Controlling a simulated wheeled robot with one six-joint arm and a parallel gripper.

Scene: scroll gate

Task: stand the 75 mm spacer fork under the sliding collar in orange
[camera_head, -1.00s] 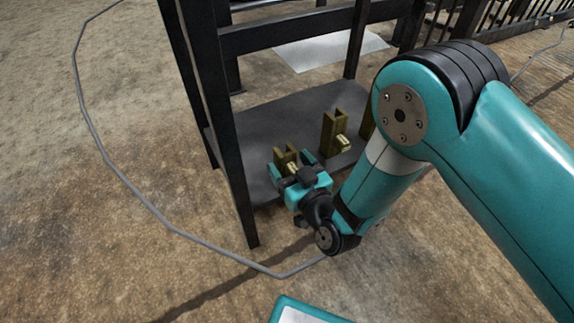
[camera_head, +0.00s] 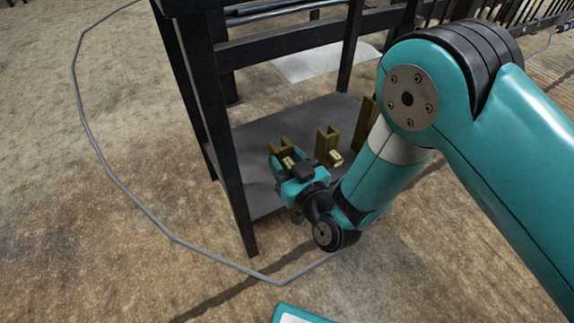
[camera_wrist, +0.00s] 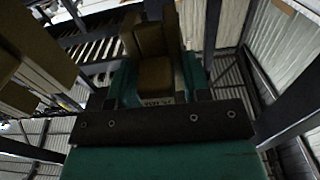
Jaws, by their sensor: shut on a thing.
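My gripper (camera_head: 288,164) is shut on a brown-gold spacer fork (camera_head: 280,146) with a two-pronged top. The fork is upright over the lower shelf of a black frame, seemingly a little above it. In the wrist view the held fork (camera_wrist: 154,72) stands between the teal fingers; its label is too small to read. A second fork (camera_head: 327,146) stands on the shelf to the right with a pale handle block. A third (camera_head: 366,118) is partly hidden behind my arm. No orange sliding collar is visible in these views.
The dark grey shelf (camera_head: 262,128) lies between black posts; a front post (camera_head: 228,170) is close left of my gripper. A crossbar (camera_head: 285,37) runs above. Another brown piece (camera_wrist: 38,45) is near at left in the wrist view. A grey cable curves over the ground.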

